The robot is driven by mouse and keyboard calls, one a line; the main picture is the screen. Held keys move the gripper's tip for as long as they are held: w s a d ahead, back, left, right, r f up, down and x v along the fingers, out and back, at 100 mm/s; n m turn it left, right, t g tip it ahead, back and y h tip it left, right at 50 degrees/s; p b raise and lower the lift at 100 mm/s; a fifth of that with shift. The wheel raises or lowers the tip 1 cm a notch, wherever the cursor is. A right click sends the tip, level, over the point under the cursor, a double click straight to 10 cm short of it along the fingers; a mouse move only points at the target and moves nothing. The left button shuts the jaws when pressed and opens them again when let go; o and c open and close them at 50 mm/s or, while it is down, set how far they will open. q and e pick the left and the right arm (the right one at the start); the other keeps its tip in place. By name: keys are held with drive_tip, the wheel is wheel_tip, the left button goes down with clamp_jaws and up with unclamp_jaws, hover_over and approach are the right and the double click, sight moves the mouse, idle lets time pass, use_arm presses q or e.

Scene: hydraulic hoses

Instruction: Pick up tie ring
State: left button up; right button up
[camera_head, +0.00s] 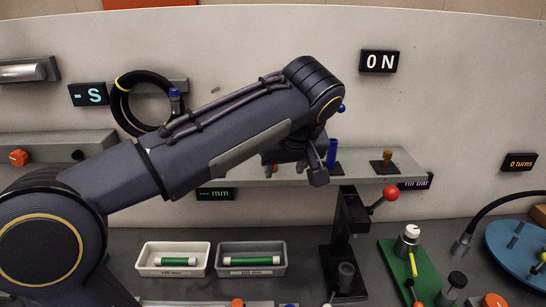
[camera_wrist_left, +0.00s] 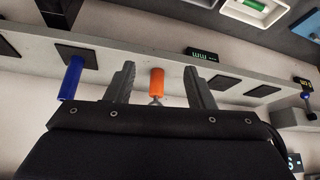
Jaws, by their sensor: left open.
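My left gripper (camera_head: 296,168) is in front of the grey wall shelf in the head view, partly hidden by its own wrist. In the left wrist view its two fingers (camera_wrist_left: 158,76) are open, with an orange cylinder (camera_wrist_left: 157,80) on a small metal stem showing between them. I cannot tell whether the fingers touch it. No tie ring can be told for sure. A black hose coil (camera_head: 114,101) hangs on the wall at the left, with a thin yellow band (camera_head: 121,87) around it. My right gripper is not in view.
The grey shelf (camera_head: 350,160) carries a blue cylinder (camera_head: 332,152) and a brown knob (camera_head: 387,156). A red-knobbed lever (camera_head: 390,193) stands below. A blue disc (camera_head: 508,246) is at right.

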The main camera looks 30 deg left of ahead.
use_arm(q)
drive_tip(key=w+a+p, duration=0.2)
drive_tip(key=w+a, duration=0.3)
drive_tip(key=shift+w, duration=0.1)
drive_tip(key=shift+w+a, duration=0.4)
drive_tip(key=shift+w, duration=0.05)
drive_tip(key=x, duration=0.5)
drive_tip(key=shift+w+p, duration=0.1)
drive_tip(key=shift+p, duration=0.25)
drive_tip(key=c, duration=1.1)
clamp_jaws()
drive_tip(key=shift+r, duration=0.6)
drive_tip(key=s+d+b, duration=0.5)
drive_tip(key=s+d, duration=0.7)
drive_tip(key=s, duration=0.1)
drive_tip(key=shift+s, duration=0.15)
